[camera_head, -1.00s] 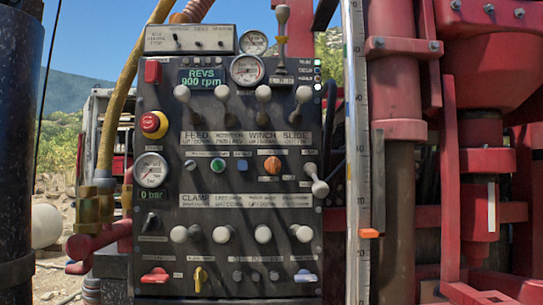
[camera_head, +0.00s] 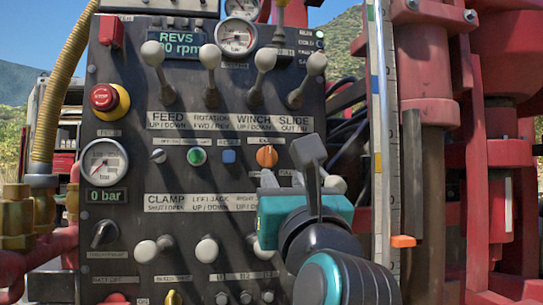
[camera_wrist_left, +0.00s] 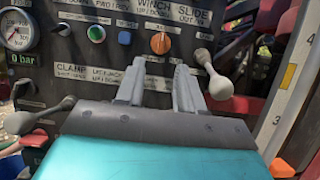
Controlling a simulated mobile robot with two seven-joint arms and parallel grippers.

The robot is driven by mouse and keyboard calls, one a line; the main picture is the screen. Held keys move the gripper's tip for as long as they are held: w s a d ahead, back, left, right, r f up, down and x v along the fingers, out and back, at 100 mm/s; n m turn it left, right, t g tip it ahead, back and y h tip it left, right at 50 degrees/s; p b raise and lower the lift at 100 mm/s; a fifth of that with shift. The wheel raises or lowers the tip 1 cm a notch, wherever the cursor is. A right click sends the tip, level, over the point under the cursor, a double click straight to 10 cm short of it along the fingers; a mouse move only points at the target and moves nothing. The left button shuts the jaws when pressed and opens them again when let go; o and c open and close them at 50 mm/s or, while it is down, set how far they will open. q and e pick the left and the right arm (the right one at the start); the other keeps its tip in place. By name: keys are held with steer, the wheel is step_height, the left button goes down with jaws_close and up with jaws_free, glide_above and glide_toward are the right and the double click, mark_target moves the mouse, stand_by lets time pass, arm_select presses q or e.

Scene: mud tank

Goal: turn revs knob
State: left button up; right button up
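An orange round knob (camera_head: 266,156) with a grip bar sits in the middle row of the dark control panel. It also shows in the left wrist view (camera_wrist_left: 160,43), just beyond my fingertips. A REVS display (camera_head: 178,44) is above left; part of its rpm number is hidden behind a lever. My left gripper (camera_head: 283,177), with a teal body, is just below the knob and points at the panel. In the left wrist view its two grey fingers (camera_wrist_left: 160,70) stand apart with nothing between them. The knob looks clear of the fingers. My right gripper is not in view.
White-knobbed levers (camera_head: 210,58) stick out above the knob, and another lever (camera_wrist_left: 220,86) stands right of the fingers. A red emergency button (camera_head: 104,97) is at left. A ruled rail (camera_head: 381,120) stands right of the panel.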

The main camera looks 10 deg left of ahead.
mark_target(270, 151)
arm_select(q)
steer(key=p+x, duration=0.2)
steer(key=x, duration=1)
steer(key=shift+w+r, duration=0.25)
steer(key=shift+w, duration=0.1)
steer(key=shift+c, duration=0.4)
jaws_close()
